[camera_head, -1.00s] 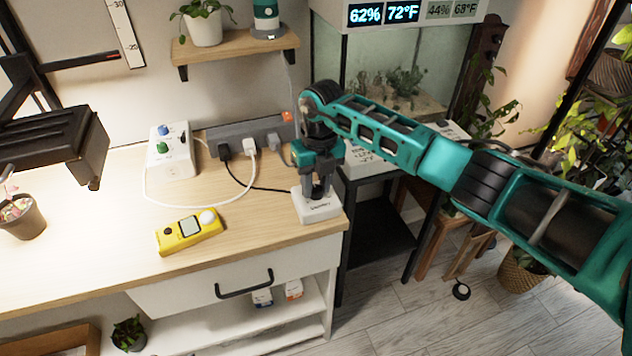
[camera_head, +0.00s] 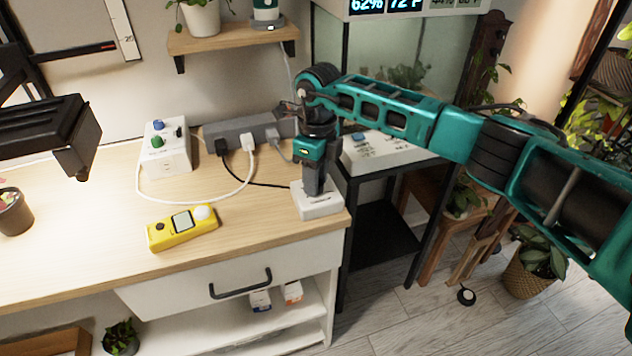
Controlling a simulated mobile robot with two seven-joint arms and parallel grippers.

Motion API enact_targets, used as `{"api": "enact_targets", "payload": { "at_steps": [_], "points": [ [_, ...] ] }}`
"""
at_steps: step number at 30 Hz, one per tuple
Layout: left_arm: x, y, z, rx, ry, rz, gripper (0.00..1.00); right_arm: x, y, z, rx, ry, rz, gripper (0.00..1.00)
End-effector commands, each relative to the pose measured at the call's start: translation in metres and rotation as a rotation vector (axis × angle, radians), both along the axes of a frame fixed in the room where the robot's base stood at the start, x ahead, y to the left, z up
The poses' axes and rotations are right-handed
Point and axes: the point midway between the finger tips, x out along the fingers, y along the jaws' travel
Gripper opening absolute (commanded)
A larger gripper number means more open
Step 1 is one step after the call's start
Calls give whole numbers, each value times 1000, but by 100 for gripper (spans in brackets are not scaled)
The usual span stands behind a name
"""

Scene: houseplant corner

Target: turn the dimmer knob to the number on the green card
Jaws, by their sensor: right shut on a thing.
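A small white box with dark lettering on its front (camera_head: 318,204) sits at the right front corner of the wooden bench. It looks like the dimmer. My teal right gripper (camera_head: 314,188) points straight down onto its top and is shut there. The knob is hidden between the dark fingers, so I cannot read its setting. I see no green card in this view. My left gripper is not in view.
A yellow handheld meter (camera_head: 182,229) lies left of the white box. Behind are a white box with blue and green knobs (camera_head: 166,150) and a grey power strip (camera_head: 250,132) with cables. A black lamp head (camera_head: 45,130) hangs at the left.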

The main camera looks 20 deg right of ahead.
Motion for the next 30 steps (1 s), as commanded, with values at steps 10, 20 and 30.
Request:
{"api": "enact_targets", "payload": {
  "at_steps": [10,20,30],
  "points": [
    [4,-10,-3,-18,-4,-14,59,0,0,-1,0,-2,236,2],
    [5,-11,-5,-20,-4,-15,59,0,1,1,1,-2,333,2],
    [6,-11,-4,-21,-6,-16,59,0,1,1,2,-1,344,2]
  ]
}}
